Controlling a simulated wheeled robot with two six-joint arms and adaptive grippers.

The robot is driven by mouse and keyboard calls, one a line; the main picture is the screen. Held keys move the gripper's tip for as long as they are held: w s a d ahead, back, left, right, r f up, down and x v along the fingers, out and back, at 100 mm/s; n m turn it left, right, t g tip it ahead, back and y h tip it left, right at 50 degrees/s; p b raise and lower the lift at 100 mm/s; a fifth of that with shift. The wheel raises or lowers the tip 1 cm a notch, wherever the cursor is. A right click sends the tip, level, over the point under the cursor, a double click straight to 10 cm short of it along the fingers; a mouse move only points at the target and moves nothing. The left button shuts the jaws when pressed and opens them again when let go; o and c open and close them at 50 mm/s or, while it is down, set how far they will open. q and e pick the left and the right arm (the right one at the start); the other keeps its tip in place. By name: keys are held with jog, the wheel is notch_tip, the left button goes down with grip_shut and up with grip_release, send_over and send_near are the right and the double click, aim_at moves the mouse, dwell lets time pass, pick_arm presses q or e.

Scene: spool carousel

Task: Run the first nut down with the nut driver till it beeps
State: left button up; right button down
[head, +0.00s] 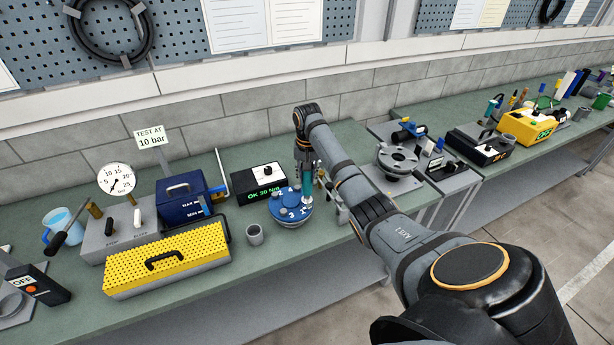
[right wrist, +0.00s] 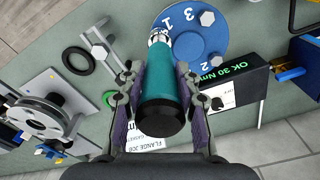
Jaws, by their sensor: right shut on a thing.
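The nut driver has a teal body and a black end cap, and my right gripper (head: 307,172) is shut around it. The driver (right wrist: 156,85) fills the middle of the right wrist view. Its silver socket end (right wrist: 159,37) is at the edge of the blue flange (head: 290,211), near the numbers 1 and 3. Whether it sits fully on a nut is hidden. The flange (right wrist: 205,42) carries white numbers and a hex head (right wrist: 208,18). A black controller box (head: 259,184) beside it reads "OK 30 Nm" in green. My left gripper is not in view.
A grey cup (head: 255,234) stands left of the flange. A yellow perforated case (head: 168,259) and a blue box (head: 184,196) lie further left. A grey spool fixture (head: 397,160) stands to the right. The wall (head: 250,119) runs behind the bench.

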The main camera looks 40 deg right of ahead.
notch_tip(320, 180, up, 5)
jog(key=shift+d+r, duration=0.1)
jog(key=shift+w+r, duration=0.1)
jog(key=shift+r, duration=0.7)
